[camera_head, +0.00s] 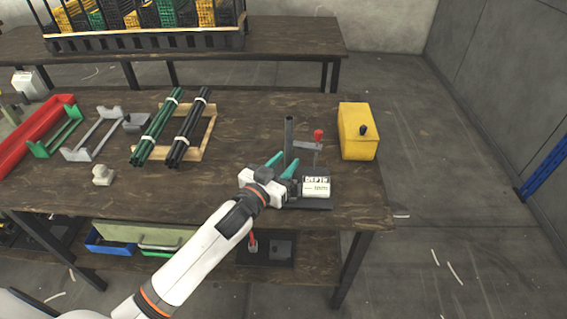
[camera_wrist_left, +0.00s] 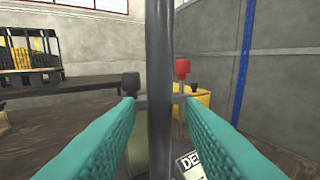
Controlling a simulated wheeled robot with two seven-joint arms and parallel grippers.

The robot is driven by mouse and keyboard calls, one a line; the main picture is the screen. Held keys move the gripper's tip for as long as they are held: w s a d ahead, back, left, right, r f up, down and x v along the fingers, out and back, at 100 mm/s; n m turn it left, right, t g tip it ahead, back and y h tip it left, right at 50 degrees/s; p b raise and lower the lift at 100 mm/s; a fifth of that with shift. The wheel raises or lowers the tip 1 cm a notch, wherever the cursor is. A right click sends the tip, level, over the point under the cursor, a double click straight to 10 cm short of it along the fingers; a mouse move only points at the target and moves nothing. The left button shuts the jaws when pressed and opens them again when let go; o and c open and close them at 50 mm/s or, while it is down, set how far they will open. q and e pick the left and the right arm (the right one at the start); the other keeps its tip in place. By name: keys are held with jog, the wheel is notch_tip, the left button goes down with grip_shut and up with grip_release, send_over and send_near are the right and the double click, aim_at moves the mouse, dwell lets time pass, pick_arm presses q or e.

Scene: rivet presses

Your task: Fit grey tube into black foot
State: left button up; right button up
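The grey tube (camera_head: 289,135) stands upright at the press on the table's right part. It also shows as a dark vertical bar in the left wrist view (camera_wrist_left: 160,80). My left gripper (camera_head: 281,162) is open, its two teal fingers (camera_wrist_left: 160,102) on either side of the tube, with a gap visible on both sides. The tube's lower end is hidden behind my gripper, so I cannot tell what it stands in. I cannot make out the black foot separately from the press's dark base (camera_head: 309,203). My right gripper is not in view.
A red-knobbed post (camera_head: 318,137) and a white DEPTH sign (camera_head: 317,187) stand close right of the gripper. A yellow box (camera_head: 358,135) is farther right. Bundled green tubes (camera_head: 155,132) and black tubes (camera_head: 189,132) lie left on a wooden frame (camera_head: 213,120).

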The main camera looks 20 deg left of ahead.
pick_arm(q)
jog(key=shift+o, duration=0.4)
jog(key=shift+s, duration=0.1)
jog(key=shift+s+a+f, duration=0.1)
jog(key=shift+s, duration=0.15)
jog(key=v, duration=1.1)
jog(key=shift+s+b, duration=0.2)
jog(key=shift+b, duration=0.25)
